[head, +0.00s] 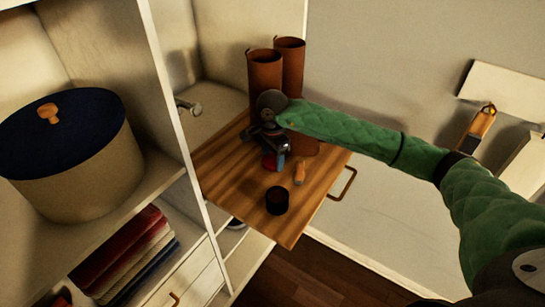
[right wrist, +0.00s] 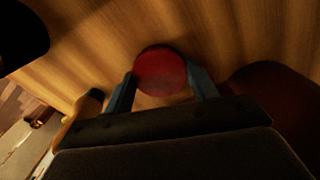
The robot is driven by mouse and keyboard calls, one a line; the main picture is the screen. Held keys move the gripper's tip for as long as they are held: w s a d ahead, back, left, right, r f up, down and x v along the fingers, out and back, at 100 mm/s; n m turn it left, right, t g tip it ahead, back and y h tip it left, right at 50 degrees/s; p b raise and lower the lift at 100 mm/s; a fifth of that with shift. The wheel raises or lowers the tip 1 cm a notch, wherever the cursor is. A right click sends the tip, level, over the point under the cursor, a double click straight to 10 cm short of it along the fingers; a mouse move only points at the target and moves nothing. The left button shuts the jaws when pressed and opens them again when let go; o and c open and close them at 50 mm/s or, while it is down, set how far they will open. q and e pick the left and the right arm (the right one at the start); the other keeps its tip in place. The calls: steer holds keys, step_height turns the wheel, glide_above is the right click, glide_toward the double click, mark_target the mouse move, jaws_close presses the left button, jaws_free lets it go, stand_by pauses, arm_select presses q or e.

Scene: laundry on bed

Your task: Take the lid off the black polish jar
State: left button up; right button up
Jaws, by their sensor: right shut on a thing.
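The black polish jar (head: 277,201) stands upright near the front edge of the wooden board (head: 290,232). I cannot tell whether a lid is on it. In the right wrist view, a black shape at the upper left (right wrist: 18,38) looks like this jar, cut off by the frame. My right gripper (head: 275,161) is behind the jar and apart from it. It is shut on a red round thing (right wrist: 160,72), whose flat face shows between the two blue fingers. I cannot tell whether this is a lid or a small jar. My left gripper is in neither view.
A wooden-handled tool (head: 300,173) lies right of my right gripper. Two brown boot shafts (head: 265,72) rise behind it. A shelf unit with a lidded round box (head: 75,165) and folded cloths (head: 130,250) stands left. The board's front right is bare.

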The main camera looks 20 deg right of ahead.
steer(key=o, duration=1.1)
steer(key=shift+r, duration=0.15)
